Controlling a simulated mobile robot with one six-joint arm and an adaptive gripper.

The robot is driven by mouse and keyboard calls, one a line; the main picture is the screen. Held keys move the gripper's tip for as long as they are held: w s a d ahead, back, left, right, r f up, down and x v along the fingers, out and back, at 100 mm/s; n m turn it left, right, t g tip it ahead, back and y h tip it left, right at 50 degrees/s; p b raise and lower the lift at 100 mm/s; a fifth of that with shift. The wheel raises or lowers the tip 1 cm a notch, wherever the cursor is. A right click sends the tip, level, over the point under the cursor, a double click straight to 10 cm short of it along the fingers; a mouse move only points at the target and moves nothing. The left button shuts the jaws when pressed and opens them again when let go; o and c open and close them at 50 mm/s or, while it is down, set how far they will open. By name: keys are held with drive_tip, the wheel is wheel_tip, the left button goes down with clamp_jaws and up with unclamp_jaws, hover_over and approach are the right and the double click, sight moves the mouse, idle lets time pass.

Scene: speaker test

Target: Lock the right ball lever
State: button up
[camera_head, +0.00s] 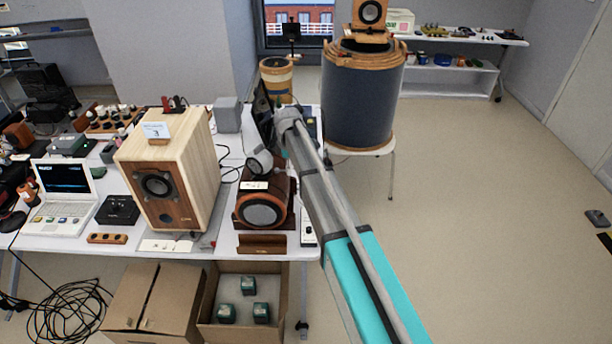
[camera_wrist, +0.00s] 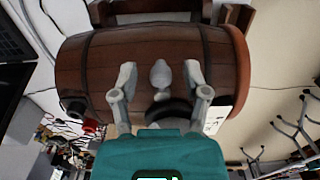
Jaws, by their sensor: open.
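A dark brown wooden barrel-shaped speaker (camera_head: 264,207) lies on its side on a stand on the white table. Its orange-rimmed round front faces the head camera. The wrist view looks onto its curved wooden side (camera_wrist: 100,65) with dark bands. A pale grey rounded knob (camera_wrist: 161,75), seemingly the ball lever, shows there with a smaller pale ball below it. My gripper (camera_wrist: 160,67) is open, one finger on each side of the knob, with visible gaps. Whether the fingers touch the barrel, I cannot tell.
A light wooden box speaker (camera_head: 190,175) stands left of the barrel. A white laptop (camera_head: 62,190) and small devices fill the table's left. A brown block (camera_head: 262,244) lies before the barrel. A large blue-grey drum (camera_head: 362,100) stands behind right.

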drive_tip(key=s+m, duration=0.1)
drive_tip(key=m, duration=0.3)
drive_tip(key=s+a+m, duration=0.1)
drive_tip(key=m, duration=0.2)
drive_tip(key=shift+s, duration=0.3)
drive_tip(key=m, duration=0.3)
drive_tip(key=shift+s+a, duration=0.35)
drive_tip(key=shift+s, duration=0.05)
drive_tip(key=m, duration=0.2)
drive_tip(key=a+m, duration=0.1)
drive_tip(key=shift+s+a+m, duration=0.15)
drive_tip(key=shift+s+m, duration=0.2)
drive_tip(key=shift+m, duration=0.05)
drive_tip(key=shift+r+p, duration=0.25)
drive_tip(key=shift+p, duration=0.05)
wheel_tip(320, 180, up, 14)
drive_tip(key=p, duration=1.4)
drive_tip(key=s+d+f+m+b, duration=0.1)
drive_tip(key=s+d+f+b, duration=0.3)
drive_tip(key=s+d, duration=0.6)
drive_tip(key=s+d+f+m+b, duration=0.2)
drive_tip(key=s+d+f+b, duration=0.2)
drive_tip(key=s+d, duration=0.6)
drive_tip(key=shift+s+d+f+b, duration=0.2)
drive_tip(key=shift+s+f+b, duration=0.2)
drive_tip(key=shift+s, duration=0.2)
